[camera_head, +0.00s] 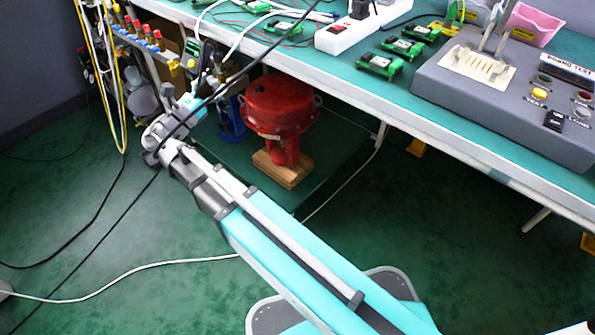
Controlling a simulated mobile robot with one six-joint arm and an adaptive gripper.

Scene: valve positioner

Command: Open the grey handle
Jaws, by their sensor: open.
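I cannot clearly pick out the grey handle; it is too small or hidden near the end of my arm. My arm reaches from the lower right to the upper left. My gripper (213,74) is small and dark beyond the teal wrist part, in front of the bench's left end, and is open. Its fingers are hard to make out. A row of small valves with red and brass tops (145,35) stands on a rail to the upper left. I see no contact clearly.
A red round-topped actuator (279,104) stands on a wooden block (281,169) under the green bench (340,62). A blue part (231,118) is beside it. Yellow and white hoses (118,110) hang at the left. Cables cross near my wrist. The left floor is mostly open.

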